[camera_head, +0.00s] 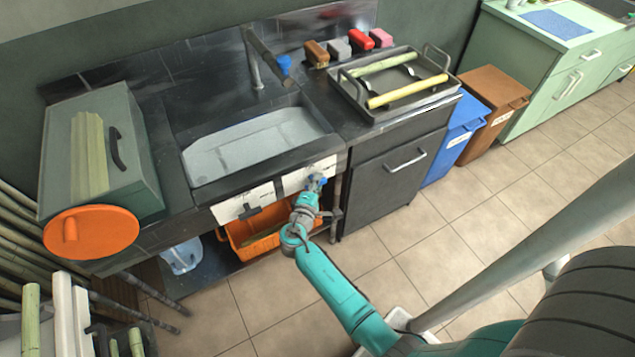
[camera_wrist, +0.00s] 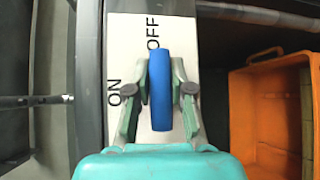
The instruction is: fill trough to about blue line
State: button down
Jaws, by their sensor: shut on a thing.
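The trough (camera_head: 205,180) is the sunken basin in the dark counter, with a pale grey, water-like surface in it. I cannot make out a blue line. A tap (camera_head: 252,60) with a blue tip (camera_head: 284,65) stands behind it, and no stream shows. My gripper (camera_head: 316,184) is at the counter's front, below the trough's right end. In the wrist view my gripper (camera_wrist: 160,92) is shut on a blue valve handle (camera_wrist: 161,85), one finger on each side. The handle stands lengthwise in the picture, its far end beside OFF on the white panel (camera_wrist: 125,40); ON is left of it.
An orange crate (camera_head: 262,240) sits under the counter, right of my gripper in the wrist view (camera_wrist: 240,110). A metal tray (camera_head: 350,88) with cane pieces is on the right counter. A press box with an orange wheel (camera_head: 105,235) stands left. Floor in front is clear.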

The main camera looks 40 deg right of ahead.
jog(key=shift+m+y, duration=0.3)
jog(key=shift+y, duration=0.1)
jog(key=shift+f+m+y, duration=0.1)
jog(key=shift+m+y, duration=0.6)
jog(key=shift+y, duration=0.2)
jog(key=shift+a+f+m+y, duration=0.15)
jog(key=shift+m+y, duration=0.55)
jog(key=shift+y, duration=0.4)
jog(key=c, duration=1)
grip_release()
jog(key=v, duration=1.2)
jog(key=shift+r, duration=0.2)
